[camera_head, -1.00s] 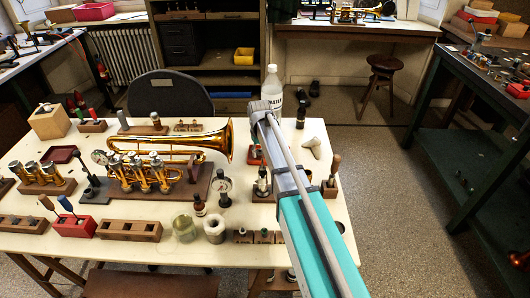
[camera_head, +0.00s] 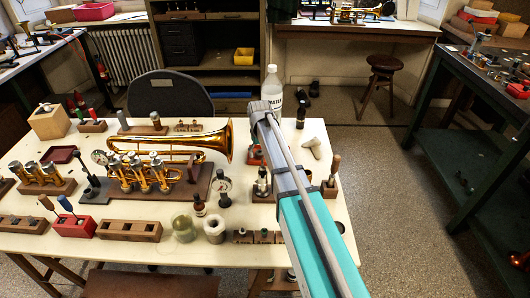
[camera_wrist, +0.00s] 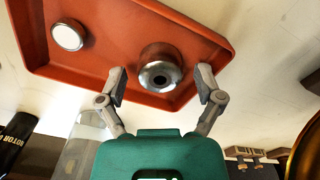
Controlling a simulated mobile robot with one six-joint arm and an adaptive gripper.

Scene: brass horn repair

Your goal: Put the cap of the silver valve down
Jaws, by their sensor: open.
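My gripper (camera_wrist: 162,82) is open, with one fingertip on each side of this piece and a visible gap at both sides. A second round piece with a white face and silver rim (camera_wrist: 69,36) lies in the tray to the left. In the head view my arm hides the gripper and most of the tray. I cannot tell which valve is the silver one.
The brass horn (camera_head: 190,142) lies on its stand at the table's middle. A water bottle (camera_head: 272,88) stands behind my arm. A dark bottle (camera_wrist: 18,130) shows at the wrist view's left.

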